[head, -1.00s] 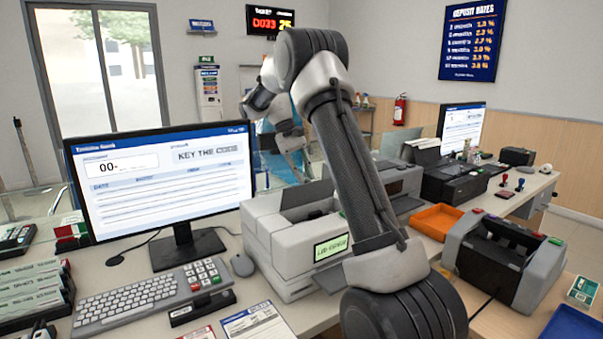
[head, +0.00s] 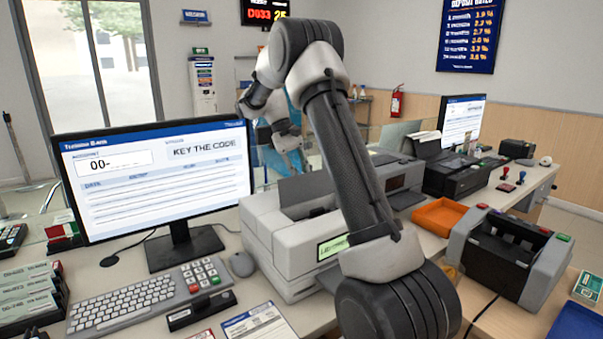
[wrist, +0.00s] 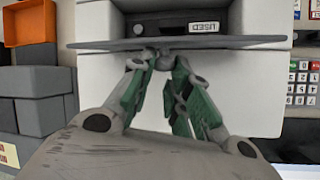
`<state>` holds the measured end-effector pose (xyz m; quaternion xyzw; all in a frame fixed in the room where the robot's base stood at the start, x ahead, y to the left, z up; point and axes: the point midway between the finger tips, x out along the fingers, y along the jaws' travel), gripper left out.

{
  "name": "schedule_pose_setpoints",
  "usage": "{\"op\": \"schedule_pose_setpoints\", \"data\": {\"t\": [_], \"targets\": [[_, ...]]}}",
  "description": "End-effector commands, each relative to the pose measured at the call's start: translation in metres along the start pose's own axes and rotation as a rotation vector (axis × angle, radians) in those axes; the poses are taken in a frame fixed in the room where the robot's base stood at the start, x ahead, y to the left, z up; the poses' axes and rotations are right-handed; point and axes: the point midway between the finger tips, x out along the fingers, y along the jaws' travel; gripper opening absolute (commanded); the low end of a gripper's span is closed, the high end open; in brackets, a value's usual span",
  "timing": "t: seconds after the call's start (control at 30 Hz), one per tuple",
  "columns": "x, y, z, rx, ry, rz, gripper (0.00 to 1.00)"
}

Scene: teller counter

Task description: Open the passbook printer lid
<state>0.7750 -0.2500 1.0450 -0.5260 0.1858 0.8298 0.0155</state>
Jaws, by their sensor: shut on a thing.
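The passbook printer (head: 275,240) is the pale grey machine right of the monitor, with a lit green display. Its dark grey lid (head: 302,188) stands raised above the opening in the head view. In the wrist view the lid (wrist: 225,43) shows almost edge-on, with the dark inside and a white label (wrist: 204,27) beyond it. My gripper (wrist: 160,62) is shut on a small grey knob (wrist: 165,60) at the lid's edge. In the head view my arm covers part of the printer, and the fingertips are hard to make out.
The monitor (head: 160,180) and keyboard (head: 125,300) stand left of the printer. An orange tray (head: 440,217) and a grey-black counting machine (head: 510,255) stand to the right. A dark printer (head: 460,180) is farther back.

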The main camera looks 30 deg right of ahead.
Motion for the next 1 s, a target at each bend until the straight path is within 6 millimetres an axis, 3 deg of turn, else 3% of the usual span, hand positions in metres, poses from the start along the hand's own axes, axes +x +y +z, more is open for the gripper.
{"op": "schedule_pose_setpoints", "data": {"t": [0.03,0.17,0.2,0.3,0.77,1.0], "targets": [[0.002,-0.009,0.0,-0.006,-0.004,-0.013,0.0],[0.002,-0.009,0.0,-0.006,-0.003,-0.013,0.0],[0.002,-0.009,0.0,-0.006,-0.003,-0.013,0.22],[0.001,-0.009,0.001,-0.006,-0.003,-0.013,0.4],[-0.006,-0.005,0.0,-0.002,0.0,-0.011,0.4],[-0.051,-0.005,-0.001,-0.003,0.003,-0.011,0.4]]}}
